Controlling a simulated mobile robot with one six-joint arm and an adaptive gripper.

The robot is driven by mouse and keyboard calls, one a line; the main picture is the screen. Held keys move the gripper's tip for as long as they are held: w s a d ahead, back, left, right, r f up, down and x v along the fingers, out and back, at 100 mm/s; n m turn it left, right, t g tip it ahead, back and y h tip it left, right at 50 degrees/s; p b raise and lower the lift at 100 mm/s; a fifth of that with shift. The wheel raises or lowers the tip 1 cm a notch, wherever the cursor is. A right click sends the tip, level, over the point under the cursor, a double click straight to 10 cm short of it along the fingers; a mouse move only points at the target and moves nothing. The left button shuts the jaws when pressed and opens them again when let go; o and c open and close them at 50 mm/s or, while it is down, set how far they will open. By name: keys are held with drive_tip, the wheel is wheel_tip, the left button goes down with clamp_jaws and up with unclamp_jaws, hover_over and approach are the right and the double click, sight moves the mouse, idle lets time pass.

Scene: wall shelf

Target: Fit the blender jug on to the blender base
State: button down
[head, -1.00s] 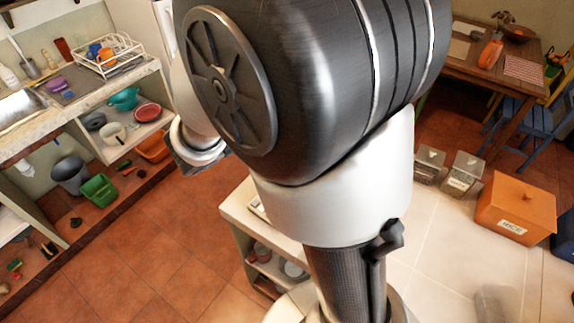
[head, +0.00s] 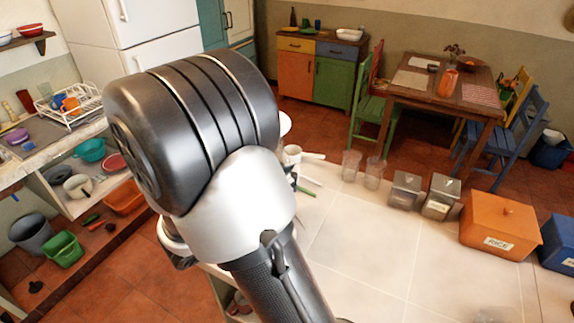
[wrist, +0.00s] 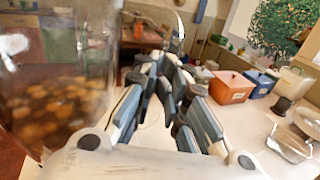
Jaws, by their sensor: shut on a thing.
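My gripper (wrist: 168,68) is in the middle of the wrist view, its fingers closed in on something narrow and dark at their tips. A large clear vessel with brown lumps inside (wrist: 60,95), which looks like the blender jug, fills the left of that view, close beside the fingers. It is blurred and cut off by the frame, and its join to the grasped part is unclear. A small dark object (wrist: 281,104) stands on the counter at the right; I cannot tell whether it is the blender base. In the head view my arm hides the gripper.
The pale counter (head: 365,250) has a broad clear middle. Clear tumblers (head: 351,165), metal canisters (head: 405,189), an orange RICE box (head: 500,227) and a blue box (head: 558,243) line its far side. A clear glass item (wrist: 291,146) is at the wrist view's right.

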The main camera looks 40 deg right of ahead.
drive_tip(key=shift+f+b, duration=0.8)
drive_tip(key=shift+f, duration=1.55)
drive_tip(key=c, duration=1.6)
unclamp_jaws()
